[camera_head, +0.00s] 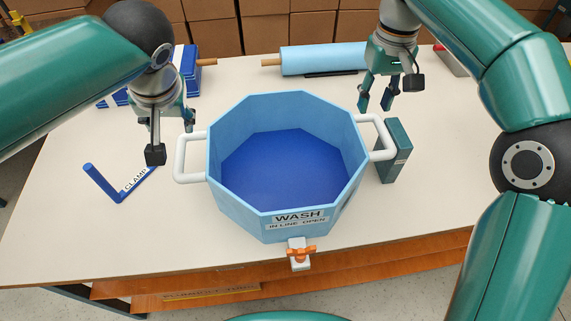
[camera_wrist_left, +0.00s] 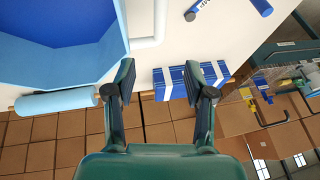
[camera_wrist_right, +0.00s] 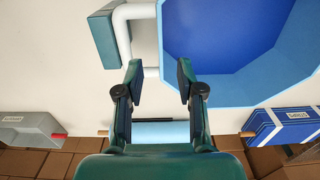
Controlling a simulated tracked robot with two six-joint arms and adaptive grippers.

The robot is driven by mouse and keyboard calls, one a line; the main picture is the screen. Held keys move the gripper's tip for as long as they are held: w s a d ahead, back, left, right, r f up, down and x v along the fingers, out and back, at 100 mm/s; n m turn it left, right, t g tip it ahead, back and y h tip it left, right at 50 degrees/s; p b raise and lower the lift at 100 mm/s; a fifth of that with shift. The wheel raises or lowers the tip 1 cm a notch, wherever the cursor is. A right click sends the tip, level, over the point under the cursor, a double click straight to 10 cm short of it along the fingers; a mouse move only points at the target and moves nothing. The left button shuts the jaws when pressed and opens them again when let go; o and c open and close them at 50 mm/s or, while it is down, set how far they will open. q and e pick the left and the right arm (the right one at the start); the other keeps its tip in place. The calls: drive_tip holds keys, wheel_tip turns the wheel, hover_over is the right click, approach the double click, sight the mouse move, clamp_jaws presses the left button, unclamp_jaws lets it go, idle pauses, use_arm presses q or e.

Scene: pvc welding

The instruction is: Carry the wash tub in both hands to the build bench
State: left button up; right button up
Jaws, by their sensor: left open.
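The light blue octagonal wash tub (camera_head: 240,207) stands upright on a white-topped table. Its inside bottom is dark blue and looks empty. It has a white left handle (camera_head: 181,162), a white right handle (camera_head: 386,146) and an orange-handled tap at the front. My left gripper (camera_head: 172,122) is open and empty, above and behind the left handle. My right gripper (camera_head: 377,101) is open and empty, behind the right handle. The right wrist view shows the right handle (camera_wrist_right: 124,35) beyond the open fingers. Neither gripper touches a handle. I cannot tell which surface is the build bench.
A dark green block (camera_head: 393,153) stands close beside the right handle. A blue clamp (camera_head: 102,183) lies left of the tub. A light blue roll (camera_head: 322,59) and blue striped boxes (camera_head: 189,70) lie at the back. Cardboard boxes (camera_head: 211,35) stand behind the table.

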sight(180, 148)
use_arm(q)
drive_tip(key=x, duration=1.6)
drive_tip(key=shift+w+a+f, duration=0.15)
drive_tip(key=shift+f, duration=0.2)
use_arm(e)
wheel_tip(180, 148, down, 17)
drive_tip(key=shift+r, duration=0.15)
use_arm(q)
drive_tip(key=c, duration=0.7)
use_arm(e)
drive_tip(key=c, duration=0.7)
use_arm(q)
clamp_jaws()
use_arm(e)
clamp_jaws()
use_arm(q)
drive_tip(key=shift+r, duration=0.1)
use_arm(e)
drive_tip(key=shift+r, duration=0.1)
